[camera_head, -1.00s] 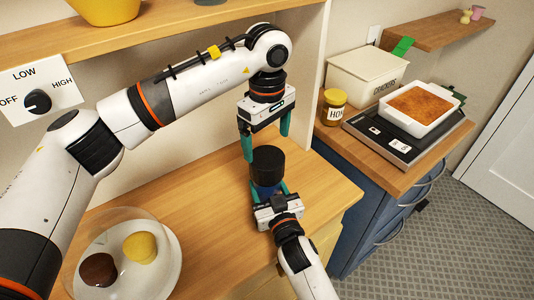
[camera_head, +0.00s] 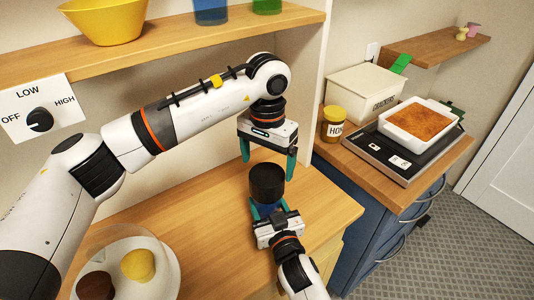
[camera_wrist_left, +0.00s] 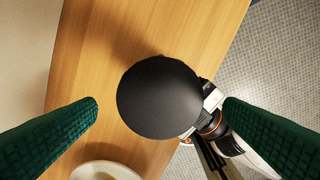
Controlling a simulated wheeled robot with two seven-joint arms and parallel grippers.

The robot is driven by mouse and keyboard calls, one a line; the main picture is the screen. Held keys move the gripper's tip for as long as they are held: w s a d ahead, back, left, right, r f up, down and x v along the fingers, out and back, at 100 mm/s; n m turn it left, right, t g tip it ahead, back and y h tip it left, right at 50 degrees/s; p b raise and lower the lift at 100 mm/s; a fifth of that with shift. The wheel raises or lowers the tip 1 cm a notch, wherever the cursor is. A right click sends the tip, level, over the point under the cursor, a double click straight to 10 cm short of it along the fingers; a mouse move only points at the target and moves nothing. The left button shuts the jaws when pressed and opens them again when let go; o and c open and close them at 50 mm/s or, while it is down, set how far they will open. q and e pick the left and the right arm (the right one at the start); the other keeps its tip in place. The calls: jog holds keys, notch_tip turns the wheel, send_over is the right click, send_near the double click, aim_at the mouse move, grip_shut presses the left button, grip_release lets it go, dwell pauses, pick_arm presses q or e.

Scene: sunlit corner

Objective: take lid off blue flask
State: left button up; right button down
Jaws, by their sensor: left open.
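The blue flask (camera_head: 267,207) stands upright on the wooden counter, with a black cylindrical lid (camera_head: 267,184) on top. In the left wrist view the round top of the lid (camera_wrist_left: 160,97) lies between the fingers and hides the flask body. My left gripper (camera_head: 268,168) is open and empty, pointing down just above the lid. Its fingers (camera_wrist_left: 162,112) stand to either side of the lid with gaps. My right gripper (camera_head: 268,206) comes from the near side, with its teal fingers on both sides of the flask body below the lid.
A plate (camera_head: 168,272) with a yellow and a brown item under a clear dome is at lower left. A shelf (camera_head: 190,43) with a yellow bowl (camera_head: 108,22) runs above.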

aim_at(267, 174)
pick_arm(q)
jog(key=shift+f, duration=3.2)
